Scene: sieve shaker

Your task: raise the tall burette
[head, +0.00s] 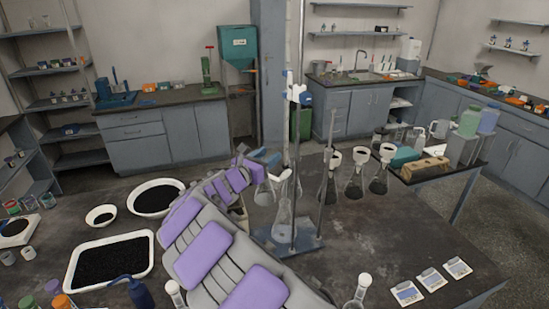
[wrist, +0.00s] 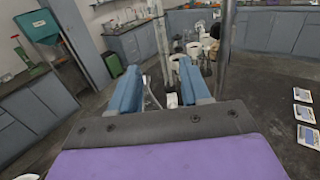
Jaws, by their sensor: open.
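The tall burette (head: 297,45) stands upright as a thin, pale tube above the stand base (head: 312,243) in the head view. A blue and white clamp (head: 298,95) is on it. In the wrist view the burette (wrist: 160,38) rises ahead, between the line of my two blue fingers and beyond their tips. My gripper (wrist: 159,68) is open with nothing between its fingers. In the head view my gripper (head: 263,160) is partly hidden, left of the burette. I cannot tell the exact gap to it. A conical flask (head: 284,215) stands on the base.
A grey rod (wrist: 226,45) stands close to the right finger. Several dark-filled flasks (head: 354,182) stand behind and right. A white tray of black grains (head: 109,262) and bowls lie left. Labelled cards (head: 407,293) lie front right. The bench right of the stand is mostly clear.

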